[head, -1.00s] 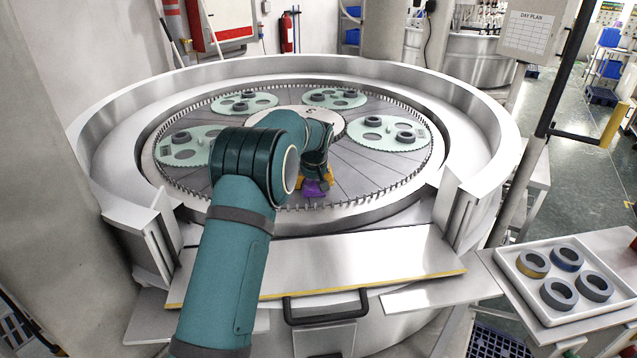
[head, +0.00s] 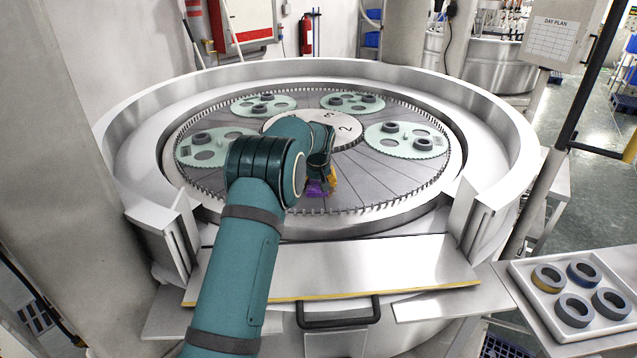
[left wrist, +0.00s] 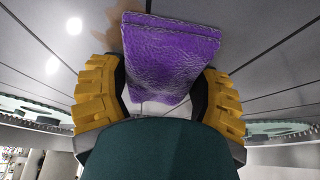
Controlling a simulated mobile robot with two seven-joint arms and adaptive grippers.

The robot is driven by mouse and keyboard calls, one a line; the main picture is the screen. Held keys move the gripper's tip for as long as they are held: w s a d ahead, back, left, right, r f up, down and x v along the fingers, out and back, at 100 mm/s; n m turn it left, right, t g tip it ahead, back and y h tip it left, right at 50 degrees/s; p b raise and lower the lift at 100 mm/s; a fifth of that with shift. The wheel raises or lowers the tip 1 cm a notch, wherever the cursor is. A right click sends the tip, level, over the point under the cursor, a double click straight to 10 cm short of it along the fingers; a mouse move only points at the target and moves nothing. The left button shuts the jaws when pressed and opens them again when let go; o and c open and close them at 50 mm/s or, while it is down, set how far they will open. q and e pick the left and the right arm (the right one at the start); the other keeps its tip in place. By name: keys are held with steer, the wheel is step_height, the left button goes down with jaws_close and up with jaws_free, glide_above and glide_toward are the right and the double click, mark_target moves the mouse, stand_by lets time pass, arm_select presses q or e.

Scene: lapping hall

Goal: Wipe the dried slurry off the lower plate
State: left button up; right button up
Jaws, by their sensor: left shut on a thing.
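The lower plate (head: 385,180) is a large grey disc with dark radial grooves inside a toothed ring. My left gripper (head: 322,186) reaches over its near part, mostly hidden behind my arm in the head view. In the left wrist view, its yellow fingers (left wrist: 160,100) are shut on a purple cloth-like pad (left wrist: 172,58). The pad lies against or very close to the plate; I cannot tell if they touch. A brown smear of slurry (left wrist: 108,39) shows beside the pad's upper left. In the head view my arm hides part of the plate. My right gripper is out of view.
Several pale green carriers (head: 405,141) with dark rings rest on the plate around a light centre hub (head: 345,128). A high metal rim (head: 505,135) surrounds it, open at the front. A tray (head: 540,300) with several rings stands at right.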

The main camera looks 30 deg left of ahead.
arm_select(q)
steer(key=shift+f, duration=0.1)
step_height(320, 180, up, 4)
steer(key=p, duration=0.3)
step_height(320, 180, up, 2)
stand_by(0.4)
steer(key=shift+r, duration=1.55)
steer(key=shift+a, duration=0.1)
